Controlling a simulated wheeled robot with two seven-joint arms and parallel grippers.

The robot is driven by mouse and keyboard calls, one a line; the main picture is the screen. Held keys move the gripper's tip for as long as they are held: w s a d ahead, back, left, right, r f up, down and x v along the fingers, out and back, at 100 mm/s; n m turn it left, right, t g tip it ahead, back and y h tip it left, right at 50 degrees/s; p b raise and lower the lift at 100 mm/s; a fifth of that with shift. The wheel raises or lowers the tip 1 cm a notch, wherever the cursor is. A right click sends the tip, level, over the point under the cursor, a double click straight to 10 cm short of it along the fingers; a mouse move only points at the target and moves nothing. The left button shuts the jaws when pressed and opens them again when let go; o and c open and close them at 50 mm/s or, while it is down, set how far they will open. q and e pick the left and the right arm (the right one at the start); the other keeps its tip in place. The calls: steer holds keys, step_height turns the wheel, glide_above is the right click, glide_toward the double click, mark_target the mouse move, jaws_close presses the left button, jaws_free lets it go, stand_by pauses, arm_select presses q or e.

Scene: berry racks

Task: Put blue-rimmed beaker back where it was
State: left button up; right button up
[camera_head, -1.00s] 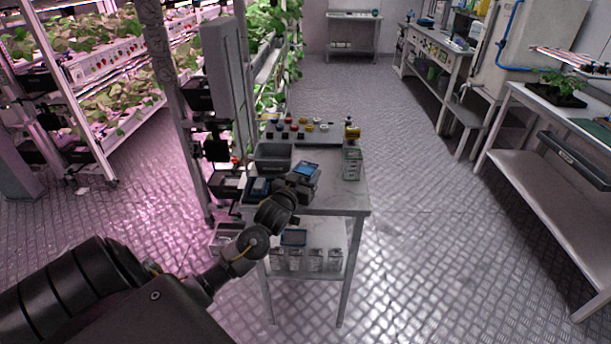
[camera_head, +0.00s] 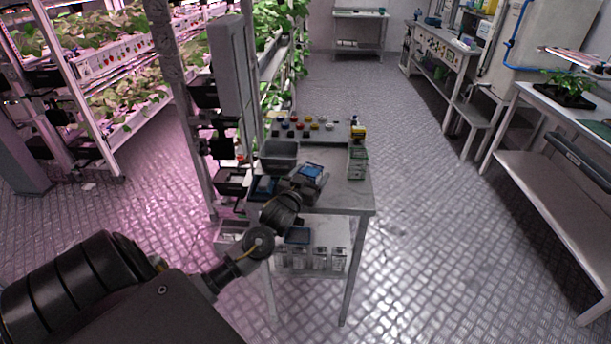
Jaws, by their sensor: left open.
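My left gripper (camera_head: 309,176) is over the table top (camera_head: 345,195), near its front edge. It is open. A small blue patch (camera_head: 312,171) shows at its far end; I cannot tell whether it is the beaker's rim. A dark container with a blue rim (camera_head: 297,236) stands on the lower shelf, below the gripper, among clear beakers (camera_head: 320,258). Another dark box with blue (camera_head: 264,187) sits on the table just left of the gripper. I cannot tell for sure which one is the blue-rimmed beaker. My right gripper is out of view.
A grey bin (camera_head: 280,155) stands behind the gripper. A green-edged crate (camera_head: 357,164) and a yellow-topped bottle (camera_head: 358,134) stand at the table's right. Several coloured caps (camera_head: 307,120) stand at the back. Plant racks (camera_head: 130,105) are at the left; the floor on the right is open.

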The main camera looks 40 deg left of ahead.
arm_select(q)
steer(key=b+v, duration=0.1)
steer(key=v, duration=1.1)
steer(key=shift+b, duration=0.35)
